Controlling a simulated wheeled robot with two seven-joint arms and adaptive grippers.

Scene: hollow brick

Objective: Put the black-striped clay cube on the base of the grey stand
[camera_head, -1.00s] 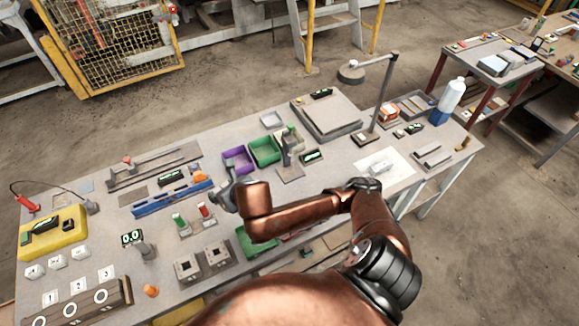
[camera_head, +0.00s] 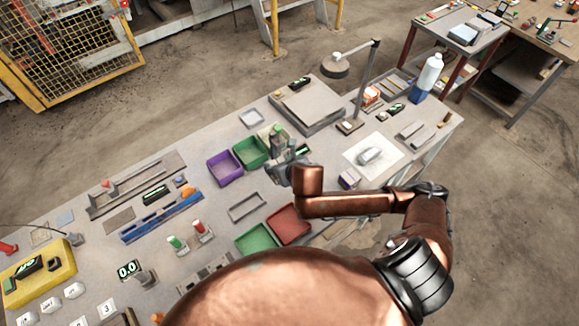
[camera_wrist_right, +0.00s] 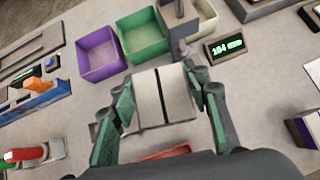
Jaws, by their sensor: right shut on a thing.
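The black-striped clay cube (camera_wrist_right: 147,98) is pale with a dark stripe down the face I see in the right wrist view. My right gripper (camera_wrist_right: 164,100) is shut on it, with a green-padded finger on each side. In the head view my right gripper (camera_head: 281,173) is just in front of the grey stand (camera_head: 277,140), and the cube is hard to make out there. The stand's upright also shows at the top of the right wrist view (camera_wrist_right: 178,18), beyond the cube. Its base is mostly hidden behind the gripper and cube. My left gripper is out of view.
A green bin (camera_head: 250,152) and a purple bin (camera_head: 225,168) are left of the stand. A small display (camera_wrist_right: 228,47) is close on its right. An empty grey tray (camera_head: 246,207), a red bin (camera_head: 289,223) and another green bin (camera_head: 256,240) are nearer me.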

